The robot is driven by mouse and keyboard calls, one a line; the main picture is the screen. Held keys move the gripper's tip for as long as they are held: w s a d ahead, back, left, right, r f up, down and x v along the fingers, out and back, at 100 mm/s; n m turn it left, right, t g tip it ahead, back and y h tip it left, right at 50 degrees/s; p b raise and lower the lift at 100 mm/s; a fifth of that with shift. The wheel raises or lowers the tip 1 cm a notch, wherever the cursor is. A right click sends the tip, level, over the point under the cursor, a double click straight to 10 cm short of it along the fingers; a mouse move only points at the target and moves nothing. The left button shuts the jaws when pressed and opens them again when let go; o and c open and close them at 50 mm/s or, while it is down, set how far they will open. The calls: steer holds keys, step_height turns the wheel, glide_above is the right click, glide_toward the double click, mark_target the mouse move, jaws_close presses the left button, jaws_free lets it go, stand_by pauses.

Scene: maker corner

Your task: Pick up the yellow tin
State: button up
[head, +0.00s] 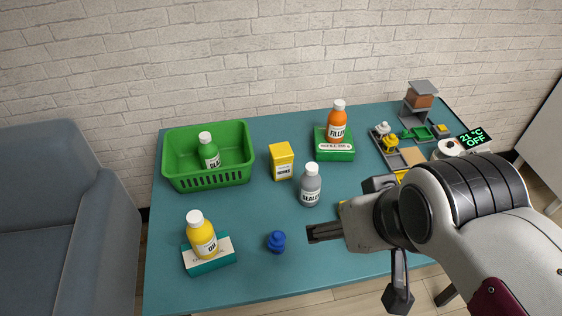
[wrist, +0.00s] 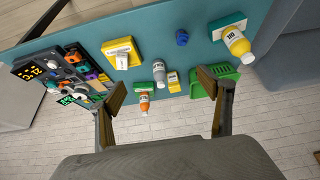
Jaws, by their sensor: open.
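The yellow tin (head: 281,160) is a small upright box shape with a white label. It stands on the teal table, just right of the green basket and behind-left of the grey bottle. It also shows in the wrist view (wrist: 173,76), beyond and between the fingers in the picture, beside the grey bottle. My gripper (head: 318,233) is over the front right of the table, in front of the grey bottle and apart from the tin. In the wrist view my gripper (wrist: 161,80) has its two fingers spread wide with nothing held between them.
A green basket (head: 207,181) holds a green bottle. A grey bottle (head: 310,187) stands near the tin. An orange bottle (head: 337,122) stands on a green box; a yellow bottle (head: 202,238) stands on a teal-and-white box. A blue object (head: 276,241) sits in front. Clutter fills the right.

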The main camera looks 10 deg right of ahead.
steer(key=w+d+r+t+h, duration=0.1)
steer(key=w+d+r, duration=0.2)
steer(key=w, duration=0.4)
steer(key=w+d+r+t+h, duration=0.1)
steer(key=w+d+r+t, duration=0.1)
steer(key=w, duration=0.6)
steer(key=w+d+r+t+h, duration=0.1)
steer(key=w+d+r, duration=0.2)
steer(key=w, duration=0.4)
steer(key=w+r+n+t+y, duration=0.1)
steer(key=w+n+t+y, duration=0.25)
steer(key=w, duration=1.45)
steer(key=w+a+f+n+t+y, duration=0.1)
steer(key=w+a+f+n+y, duration=0.2)
steer(key=w, duration=0.4)
steer(key=n+g+y, duration=0.7)
steer(key=g+y, duration=0.1)
steer(key=y, duration=0.3)
glide_above(291, 151)
steer(key=shift+t, duration=0.25)
steer(key=f, duration=2.3)
steer(key=shift+w, duration=0.3)
steer(key=shift+s+f+y, duration=0.15)
steer(key=shift+s+y, duration=0.1)
steer(key=shift+s, duration=0.05)
